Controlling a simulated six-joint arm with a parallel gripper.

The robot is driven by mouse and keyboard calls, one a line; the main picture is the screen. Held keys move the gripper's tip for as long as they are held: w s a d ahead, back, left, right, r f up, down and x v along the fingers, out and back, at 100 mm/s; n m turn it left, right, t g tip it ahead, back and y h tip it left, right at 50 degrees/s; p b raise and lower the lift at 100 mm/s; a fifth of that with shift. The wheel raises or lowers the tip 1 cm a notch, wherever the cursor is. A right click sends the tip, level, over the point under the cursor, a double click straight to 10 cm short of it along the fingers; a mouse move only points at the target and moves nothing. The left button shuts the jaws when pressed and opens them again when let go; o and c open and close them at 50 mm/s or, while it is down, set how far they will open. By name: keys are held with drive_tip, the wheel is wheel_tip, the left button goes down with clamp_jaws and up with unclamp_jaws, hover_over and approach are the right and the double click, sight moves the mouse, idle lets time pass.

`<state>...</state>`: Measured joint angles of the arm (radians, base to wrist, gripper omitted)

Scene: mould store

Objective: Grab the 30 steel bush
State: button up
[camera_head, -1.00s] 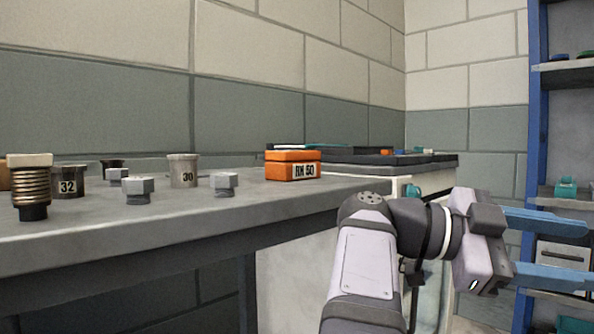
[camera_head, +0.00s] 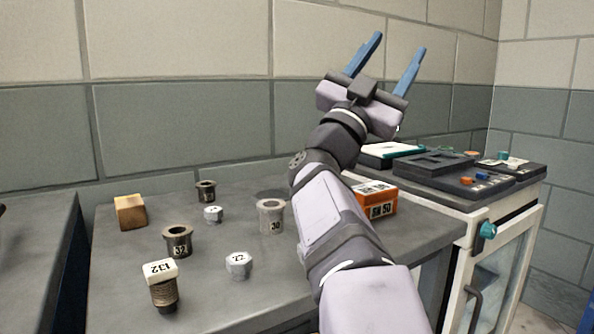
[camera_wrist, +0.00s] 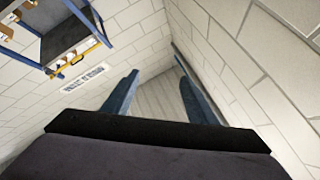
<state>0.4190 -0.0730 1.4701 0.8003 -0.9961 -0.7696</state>
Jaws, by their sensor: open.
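The steel bush marked 30 (camera_head: 270,217) is a light grey flanged cylinder. It stands upright on the grey bench top (camera_head: 225,275), just left of my arm in the head view. A darker bush marked 32 (camera_head: 178,242) stands to its left. My gripper (camera_head: 396,44) is raised high above the bench, in front of the wall, with its two blue fingers apart and nothing between them. The bush does not show in the wrist view.
Around the bushes stand hex pieces (camera_head: 238,265) (camera_head: 213,214), a small dark bush (camera_head: 206,191), a wooden block (camera_head: 130,211) and a threaded piece (camera_head: 163,286). An orange box (camera_head: 376,199) sits right of my arm. A cabinet (camera_head: 500,235) with dark trays adjoins the bench.

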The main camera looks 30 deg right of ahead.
drive_tip(key=w+a+r+n+t+y+p, duration=0.35)
drive_tip(key=w+a+n+t+y, duration=0.2)
drive_tip(key=w+a+t, duration=0.2)
drive_tip(key=w+a+r+n+t+y+p, duration=0.2)
drive_tip(key=w+a+n+t+y+p, duration=0.25)
drive_tip(key=w+a+n+t, duration=0.35)
drive_tip(key=w+f+m+g+y+p, duration=0.1)
drive_tip(key=w+f+m+g+p, duration=0.45)
drive_tip(key=w+f+p, duration=0.55)
drive_tip(key=g+y+p, duration=0.2)
drive_tip(key=g+p, duration=0.9)
drive_tip(key=p, duration=1.4)
hover_over(263, 213)
drive_tip(key=w+a, duration=0.2)
drive_tip(key=a, duration=0.3)
drive_tip(key=f, duration=1.5)
drive_tip(key=shift+s+d+f, duration=0.1)
drive_tip(key=shift+d, duration=0.1)
drive_tip(key=shift+m+g, duration=0.4)
drive_tip(key=shift+m, duration=0.2)
drive_tip(key=s+f, duration=0.2)
drive_tip(key=s, duration=0.1)
drive_tip(key=shift+f, duration=0.4)
drive_tip(key=shift+s+f+b, duration=0.15)
drive_tip(key=shift+f+b, duration=0.2)
drive_tip(key=shift+f, duration=0.1)
drive_tip(key=shift+p+x, duration=0.9)
drive_tip(key=shift+x, duration=2.8)
drive_tip(key=shift+r, duration=0.25)
drive_tip(key=c, duration=1.2)
